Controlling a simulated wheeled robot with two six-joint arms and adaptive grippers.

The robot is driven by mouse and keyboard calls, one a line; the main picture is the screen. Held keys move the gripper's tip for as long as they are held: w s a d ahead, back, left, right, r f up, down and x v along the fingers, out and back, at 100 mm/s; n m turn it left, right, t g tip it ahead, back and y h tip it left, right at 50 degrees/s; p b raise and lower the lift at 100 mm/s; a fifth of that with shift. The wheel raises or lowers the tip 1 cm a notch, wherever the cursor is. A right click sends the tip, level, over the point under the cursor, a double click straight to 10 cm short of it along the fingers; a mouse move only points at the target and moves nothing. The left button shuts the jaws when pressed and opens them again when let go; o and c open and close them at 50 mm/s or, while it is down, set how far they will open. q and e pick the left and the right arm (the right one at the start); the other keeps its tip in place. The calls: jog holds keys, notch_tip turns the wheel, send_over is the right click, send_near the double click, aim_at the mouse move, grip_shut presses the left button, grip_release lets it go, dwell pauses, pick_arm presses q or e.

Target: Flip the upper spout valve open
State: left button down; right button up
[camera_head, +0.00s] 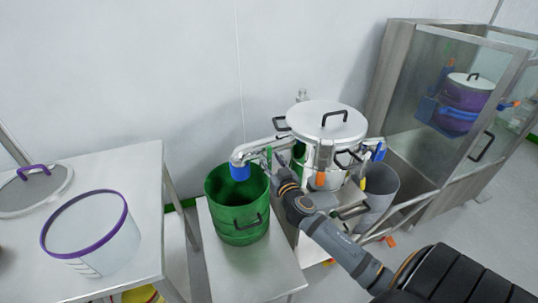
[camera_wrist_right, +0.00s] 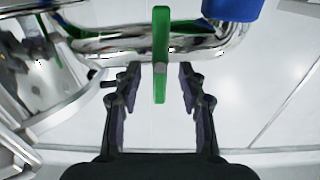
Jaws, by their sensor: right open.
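The upper spout (camera_head: 258,148) is a shiny steel pipe that runs left from the lidded steel vessel (camera_head: 330,122) and ends in a blue mouth (camera_head: 240,172). Its green valve lever (camera_head: 268,157) is small in the head view. In the right wrist view the green lever (camera_wrist_right: 160,40) stands upright across the pipe (camera_wrist_right: 110,42). My right gripper (camera_head: 276,163) is open at the spout. In the wrist view its fingers (camera_wrist_right: 159,75) are on either side of the lever's lower end, with visible gaps. I cannot tell how deep the lever sits between them. My left gripper is not in view.
A green bucket (camera_head: 238,227) stands on a low white stand (camera_head: 258,276) below the spout. A grey bin (camera_head: 378,192) is right of the vessel. A white table (camera_head: 135,165) at left holds a purple-rimmed tub (camera_head: 105,245). A glass-walled cabinet (camera_head: 425,65) stands at right.

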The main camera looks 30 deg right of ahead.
jog(key=shift+x, duration=1.1)
grip_shut()
jog(key=shift+n, duration=0.3)
jog(key=n, duration=0.3)
jog(key=shift+a, duration=0.2)
jog(key=n, duration=0.5)
jog(key=shift+a+f, duration=0.15)
jog(key=n, duration=0.2)
jog(key=n+p, duration=0.1)
jog(key=n, duration=0.1)
jog(key=shift+a+f+n, duration=0.15)
jog(key=shift+f+n, duration=0.05)
jog(key=shift+n, duration=0.1)
jog(key=shift+f+n+p, duration=0.1)
jog(key=shift+n+p, duration=0.15)
jog(key=shift+n, duration=0.95)
jog(key=shift+f+n+p, duration=0.15)
jog(key=shift+n+p, duration=0.1)
jog(key=shift+n, duration=0.95)
